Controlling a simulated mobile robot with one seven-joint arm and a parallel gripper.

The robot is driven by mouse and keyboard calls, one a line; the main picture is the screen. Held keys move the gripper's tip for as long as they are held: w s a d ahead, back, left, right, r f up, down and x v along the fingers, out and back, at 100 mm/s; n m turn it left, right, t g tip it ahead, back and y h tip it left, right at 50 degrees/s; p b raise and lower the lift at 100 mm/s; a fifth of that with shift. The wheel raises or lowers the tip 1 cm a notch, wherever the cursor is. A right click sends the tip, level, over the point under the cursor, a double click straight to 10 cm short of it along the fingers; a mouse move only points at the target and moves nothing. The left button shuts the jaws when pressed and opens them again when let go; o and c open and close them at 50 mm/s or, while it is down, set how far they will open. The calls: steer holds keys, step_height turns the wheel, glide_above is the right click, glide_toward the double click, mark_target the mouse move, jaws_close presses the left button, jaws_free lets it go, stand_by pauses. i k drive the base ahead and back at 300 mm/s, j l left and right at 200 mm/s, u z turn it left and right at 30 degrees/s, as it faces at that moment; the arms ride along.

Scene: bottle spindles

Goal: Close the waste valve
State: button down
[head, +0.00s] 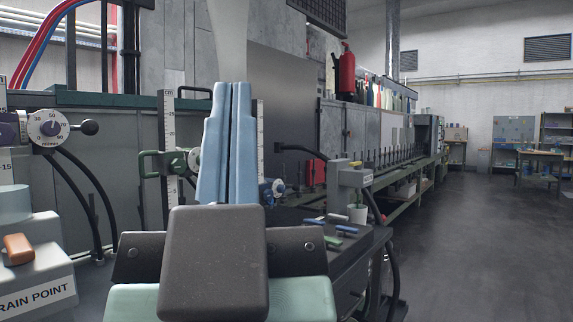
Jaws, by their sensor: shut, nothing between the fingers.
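My gripper (231,92) points upward in the middle of the head view. Its two long blue fingers are pressed together, with nothing between them. No label reading "waste" can be made out, so I cannot tell which fitting is the waste valve. A green-handled fitting (158,164) stands just left of my fingers, apart from them. A small blue round fitting (278,187) shows just right of the fingers. A dial with a black knob (50,124) is at far left. My gripper and wrist hide part of the bench behind them.
A grey housing labelled "RAIN POINT" (40,290), cut off by the picture edge, with an orange-brown lever (18,249), is at lower left. Black hoses hang near it. Small coloured-handled tools (335,240) lie on a dark bench at right. Open floor (480,250) lies farther right.

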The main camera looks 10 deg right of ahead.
mark_target(357, 166)
steer(key=i+l, duration=0.25)
steer(key=i, duration=0.15)
steer(key=i+l+z, duration=0.15)
steer(key=i, duration=0.25)
steer(key=i+l, duration=0.3)
steer(key=i, duration=0.15)
steer(key=i+l+z, duration=0.15)
steer(key=i, duration=0.25)
